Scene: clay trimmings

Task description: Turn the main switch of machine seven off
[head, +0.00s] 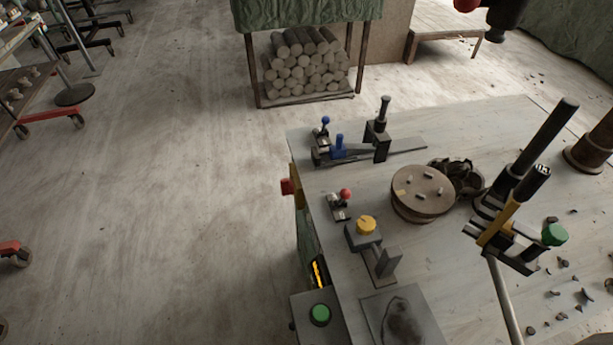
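A machine with a pale, worn table top (470,130) fills the right half of the head view. On its left side edge is a red switch handle (287,187) with a yellow part (297,194) behind it; its exact position is too small to read. I see no machine number. A yellow knob (367,225) sits on a grey box on the table, and a green button (320,315) sits on a dark box at the near corner. My gripper is not recognisable in this view.
A round brown wheel (422,193), clamps with blue handles (338,146), a red-knobbed clamp (341,205) and a tall black lever assembly (510,200) stand on the table. Open floor (170,190) lies to its left. A rack of clay logs (302,65) stands behind.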

